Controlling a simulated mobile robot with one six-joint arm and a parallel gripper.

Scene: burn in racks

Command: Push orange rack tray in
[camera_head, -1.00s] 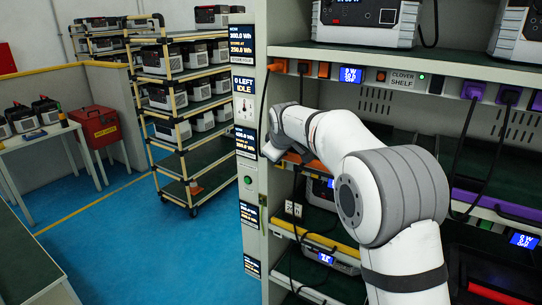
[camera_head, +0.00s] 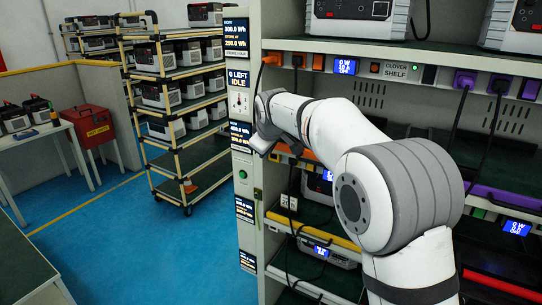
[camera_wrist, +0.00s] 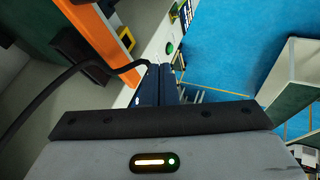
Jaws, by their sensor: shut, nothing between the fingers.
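The orange tray shows as an orange front strip (camera_head: 308,155) on the rack's middle level, partly hidden behind my arm in the head view. In the wrist view the orange strip (camera_wrist: 113,38) runs at the upper left, to the left of my fingers. My gripper (camera_wrist: 161,70) is shut and empty, with its dark blue fingers together. The fingertips are in front of the rack's pale post, and I cannot tell whether they touch anything. In the head view my gripper (camera_head: 262,146) is small and partly hidden at the rack's left post.
A black cable (camera_wrist: 60,80) crosses the left of the wrist view close to my fingers. A yellow tray edge (camera_head: 318,231) lies below and a purple one (camera_head: 506,197) to the right. A cart (camera_head: 185,150) stands at left; the blue floor (camera_head: 130,235) is open.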

